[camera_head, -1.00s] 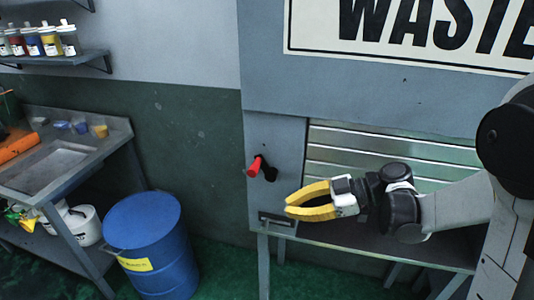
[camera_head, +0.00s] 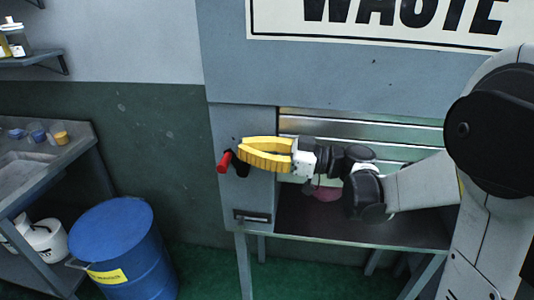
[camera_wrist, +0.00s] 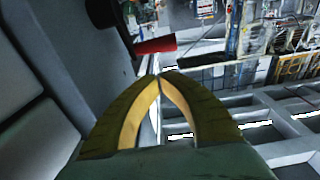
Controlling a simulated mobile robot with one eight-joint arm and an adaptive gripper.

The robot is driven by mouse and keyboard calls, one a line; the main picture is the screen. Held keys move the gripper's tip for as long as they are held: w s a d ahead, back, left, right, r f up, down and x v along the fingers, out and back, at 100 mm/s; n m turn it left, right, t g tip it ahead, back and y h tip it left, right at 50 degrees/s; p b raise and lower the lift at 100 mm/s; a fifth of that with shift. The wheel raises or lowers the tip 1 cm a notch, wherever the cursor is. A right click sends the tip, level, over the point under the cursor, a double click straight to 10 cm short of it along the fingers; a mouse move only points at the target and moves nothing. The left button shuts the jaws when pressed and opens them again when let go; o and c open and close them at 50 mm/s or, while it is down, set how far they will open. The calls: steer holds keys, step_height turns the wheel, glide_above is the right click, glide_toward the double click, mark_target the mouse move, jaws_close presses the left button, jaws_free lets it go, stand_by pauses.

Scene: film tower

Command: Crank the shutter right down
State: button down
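The shutter (camera_head: 400,134) is a set of pale metal slats in the cabinet front below the WASTE sign. It covers the upper part of the opening; a dark gap shows beneath it, partly hidden by my arm. The crank's red handle (camera_head: 224,162) sticks out from a dark hub (camera_head: 240,165) on the panel left of the shutter. The red handle also shows in the wrist view (camera_wrist: 155,45), just beyond my fingertips. My gripper (camera_head: 241,152) has yellow fingers whose tips come together with nothing between them. It is beside the handle, apparently not holding it.
A reddish rounded thing (camera_head: 325,193) sits in the opening, partly hidden by my arm. A blue drum (camera_head: 112,235) stands on the floor left of the cabinet. A bench (camera_head: 60,165) with small cups is at the far left. The wall between is clear.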

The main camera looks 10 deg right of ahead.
steer(key=shift+w+a+f+b, duration=0.2)
steer(key=shift+a+f, duration=0.25)
steer(key=shift+f, duration=0.05)
steer(key=shift+w+a+f+b, duration=0.15)
steer(key=shift+w+a+f, duration=0.05)
steer(key=shift+a+f, duration=0.25)
steer(key=shift+a+r+p, duration=0.1)
steer(key=shift+p, duration=0.2)
steer(key=shift+w+a+g+h+p, duration=0.3)
steer(key=shift+a+h+p, duration=0.2)
steer(key=shift+h+p, duration=0.6)
